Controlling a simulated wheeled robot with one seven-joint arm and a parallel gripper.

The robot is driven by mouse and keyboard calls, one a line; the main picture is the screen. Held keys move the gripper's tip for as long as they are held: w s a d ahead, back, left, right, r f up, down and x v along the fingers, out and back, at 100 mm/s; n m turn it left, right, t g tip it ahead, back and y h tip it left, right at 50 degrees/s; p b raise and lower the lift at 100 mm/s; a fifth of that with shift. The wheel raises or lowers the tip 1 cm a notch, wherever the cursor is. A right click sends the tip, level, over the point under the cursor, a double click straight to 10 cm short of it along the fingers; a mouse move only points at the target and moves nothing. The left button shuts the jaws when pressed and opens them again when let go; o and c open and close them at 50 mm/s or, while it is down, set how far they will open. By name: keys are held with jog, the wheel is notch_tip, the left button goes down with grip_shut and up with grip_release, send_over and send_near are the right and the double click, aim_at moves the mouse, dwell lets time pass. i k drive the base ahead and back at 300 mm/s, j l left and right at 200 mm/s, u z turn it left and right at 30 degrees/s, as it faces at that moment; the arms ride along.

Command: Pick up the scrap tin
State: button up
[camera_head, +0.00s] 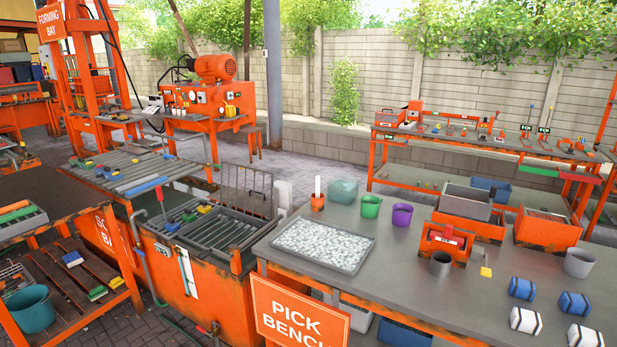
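Two tin-like containers stand on the pick bench (370,270). A dark grey open cylinder (440,264) is near the middle of the bench, in front of an orange box-shaped device. A lighter grey open cup (579,263) stands further right, in front of an orange bin. Both look upright. No label shows on either, so I cannot tell which one is the scrap tin. My gripper is not in view.
A tray of pale flakes (324,245) lies on the bench's left. Green (371,206) and purple (402,215) cups stand behind. Blue and white strapped bundles (522,288) lie front right. A small yellow object (486,271) lies beside the dark cylinder. The bench's front middle is clear.

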aim_at(440, 266)
jog(key=k+l+z, duration=0.5)
jog(key=k+l, duration=0.2)
